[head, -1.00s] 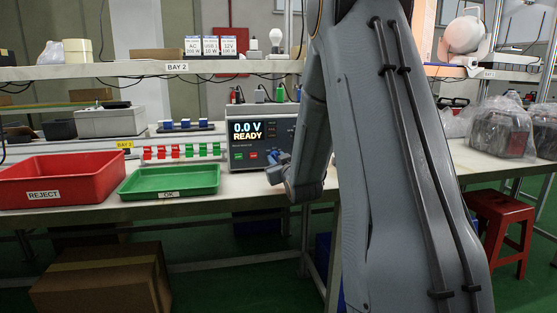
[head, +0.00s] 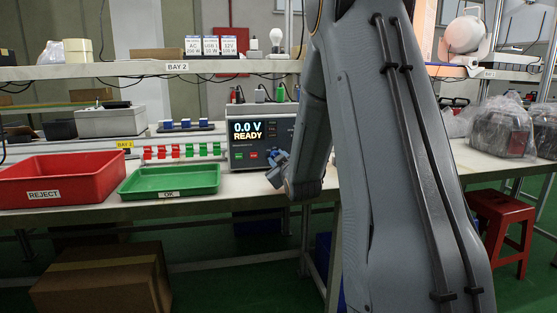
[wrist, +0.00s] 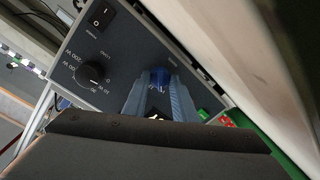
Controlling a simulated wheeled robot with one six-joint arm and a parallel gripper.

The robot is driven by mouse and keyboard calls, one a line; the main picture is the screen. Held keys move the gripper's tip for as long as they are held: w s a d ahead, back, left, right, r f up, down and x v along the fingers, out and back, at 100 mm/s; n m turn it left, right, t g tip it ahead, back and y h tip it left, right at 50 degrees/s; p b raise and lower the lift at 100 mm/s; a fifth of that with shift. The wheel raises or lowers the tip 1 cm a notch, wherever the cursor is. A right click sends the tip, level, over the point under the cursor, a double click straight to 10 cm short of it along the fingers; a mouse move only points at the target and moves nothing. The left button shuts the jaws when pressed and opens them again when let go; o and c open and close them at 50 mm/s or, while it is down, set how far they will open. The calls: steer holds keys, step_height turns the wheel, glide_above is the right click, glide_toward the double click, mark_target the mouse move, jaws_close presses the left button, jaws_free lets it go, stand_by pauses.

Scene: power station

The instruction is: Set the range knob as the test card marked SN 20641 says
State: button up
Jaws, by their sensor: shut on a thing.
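The grey tester (head: 250,133) stands on the bench and its display reads "0.0 V READY". My gripper (head: 279,158) is at the lower right of its front. In the wrist view, my gripper (wrist: 160,88) is shut on a round blue knob (wrist: 160,76) on the tester's panel. A black knob (wrist: 93,73) sits to the left, apart from the fingers, with a scale in W around it, including 200 and 50. The lettering by the blue knob is too small or covered. I cannot read SN 20641 on any card.
A rocker switch (wrist: 100,14) is on the same panel. The green OK tray (head: 170,193) and red REJECT bin (head: 65,190) stand left of the tester. Cards marked AC, USB and 12V (head: 210,46) stand on the shelf above. Bagged units (head: 505,130) are at the right.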

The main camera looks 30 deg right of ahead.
steer(key=o, duration=1)
steer(key=shift+o, duration=0.2)
steer(key=shift+p+v, duration=0.5)
steer(key=shift+v, duration=3.45)
steer(key=shift+f, duration=0.1)
